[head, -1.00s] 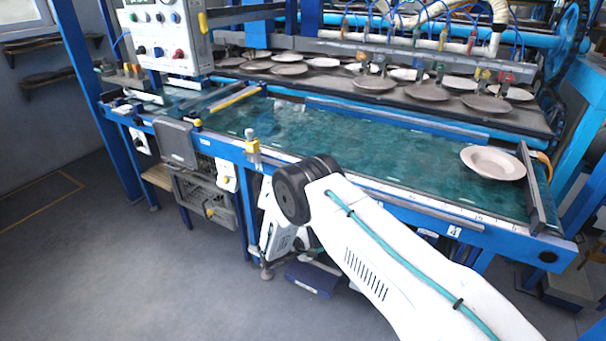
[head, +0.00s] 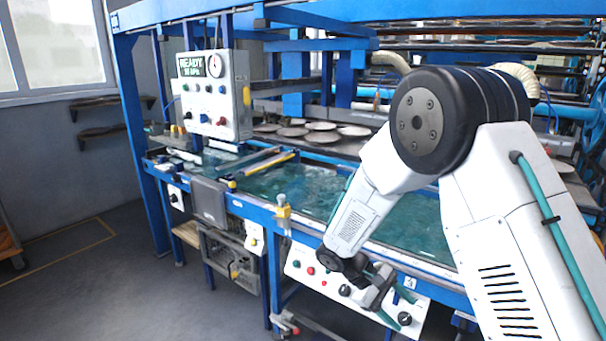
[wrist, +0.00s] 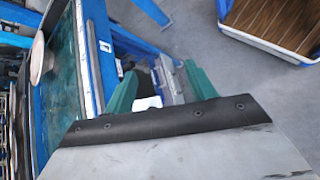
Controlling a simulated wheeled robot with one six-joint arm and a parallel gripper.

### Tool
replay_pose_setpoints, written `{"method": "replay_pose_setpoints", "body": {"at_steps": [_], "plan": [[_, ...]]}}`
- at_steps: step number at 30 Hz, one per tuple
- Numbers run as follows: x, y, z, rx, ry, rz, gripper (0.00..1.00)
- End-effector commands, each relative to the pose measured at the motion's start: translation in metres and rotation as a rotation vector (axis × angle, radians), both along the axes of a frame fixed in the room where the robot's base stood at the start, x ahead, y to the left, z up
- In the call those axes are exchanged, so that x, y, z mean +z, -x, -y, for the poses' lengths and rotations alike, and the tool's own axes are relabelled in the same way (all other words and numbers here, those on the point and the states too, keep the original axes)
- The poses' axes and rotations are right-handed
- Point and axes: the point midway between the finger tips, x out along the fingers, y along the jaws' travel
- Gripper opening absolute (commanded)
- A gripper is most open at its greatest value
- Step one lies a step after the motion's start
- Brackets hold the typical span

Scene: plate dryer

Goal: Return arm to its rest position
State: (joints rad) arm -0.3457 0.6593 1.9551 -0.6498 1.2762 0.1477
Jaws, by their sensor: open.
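My gripper (head: 395,305) hangs at the end of my folded arm, in front of the blue-framed machine and its lower control panel. It points down. In the wrist view my gripper (wrist: 160,86) shows two green fingers spread apart with nothing between them. In the head view my arm hides that end of the belt (head: 300,185).
A control box reading READY (head: 213,95) stands at the left. Several plates (head: 320,138) sit on the dark rack behind the belt. A lower panel (head: 312,272) with buttons is close behind my gripper. A wood-slatted surface (wrist: 275,22) shows upper right.

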Motion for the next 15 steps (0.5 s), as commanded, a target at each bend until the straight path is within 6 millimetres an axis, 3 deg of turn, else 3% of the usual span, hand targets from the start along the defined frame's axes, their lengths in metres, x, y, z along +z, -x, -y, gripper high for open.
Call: {"method": "replay_pose_setpoints", "body": {"at_steps": [1,6,15], "plan": [[0.022,0.012,0.004,-0.041,-0.036,0.017,0.56],[0.078,0.056,0.012,-0.168,-0.163,0.064,0.56],[0.154,0.139,0.022,-0.356,-0.384,0.188,0.56]]}}
